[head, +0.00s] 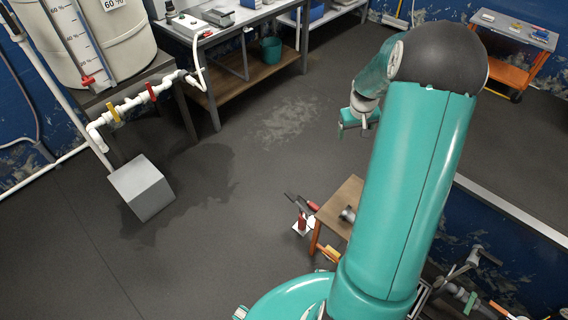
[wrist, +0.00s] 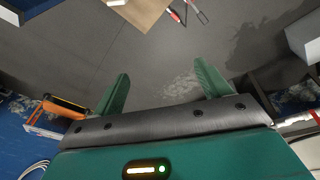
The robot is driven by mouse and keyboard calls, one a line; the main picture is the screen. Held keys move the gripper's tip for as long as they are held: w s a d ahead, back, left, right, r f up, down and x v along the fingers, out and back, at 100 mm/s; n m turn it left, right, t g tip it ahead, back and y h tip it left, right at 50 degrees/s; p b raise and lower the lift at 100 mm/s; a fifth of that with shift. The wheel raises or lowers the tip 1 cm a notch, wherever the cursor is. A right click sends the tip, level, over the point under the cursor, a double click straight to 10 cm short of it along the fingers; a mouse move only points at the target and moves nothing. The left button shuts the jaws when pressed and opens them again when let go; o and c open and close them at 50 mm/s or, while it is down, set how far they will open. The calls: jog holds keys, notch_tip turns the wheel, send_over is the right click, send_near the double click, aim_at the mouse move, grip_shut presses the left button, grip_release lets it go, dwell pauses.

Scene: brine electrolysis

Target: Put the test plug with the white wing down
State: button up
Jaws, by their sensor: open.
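My gripper (wrist: 162,68) is open in the wrist view, its two green fingers wide apart with only bare floor between them. In the head view my gripper (head: 352,122) hangs at the end of the bent arm, partly hidden by it, above the floor. I cannot make out the test plug with the white wing for certain in either view. Small red and white items (head: 302,228) stand beside a wooden table, too small to identify. Red-handled items (wrist: 174,14) also show at the top of the wrist view, well away from the fingers.
The small wooden table (head: 341,203) is partly hidden by my arm; its top (wrist: 140,10) shows in the wrist view. A grey block (head: 142,190) lies near the tank (head: 100,40) and its valve pipes. An orange cart (head: 507,62) stands back right. The middle floor is clear.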

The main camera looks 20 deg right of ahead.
jog(key=s+a+r+n+t, duration=0.1)
jog(key=s+a+r, duration=0.2)
jog(key=a+r, duration=0.65)
jog(key=s+a+r+t, duration=0.1)
jog(key=s+a+r, duration=0.1)
jog(key=a+r, duration=0.75)
jog(key=s+a+r+y, duration=0.1)
jog(key=s+a+r, duration=0.1)
jog(key=s+a, duration=0.5)
jog(key=s+a+r+n+t, duration=0.1)
jog(key=s+a+r, duration=0.1)
jog(key=s+a, duration=0.6)
jog(key=shift+s+n+t+y, duration=0.15)
jog(key=shift+n+t+y, duration=0.15)
jog(key=shift+y, duration=0.1)
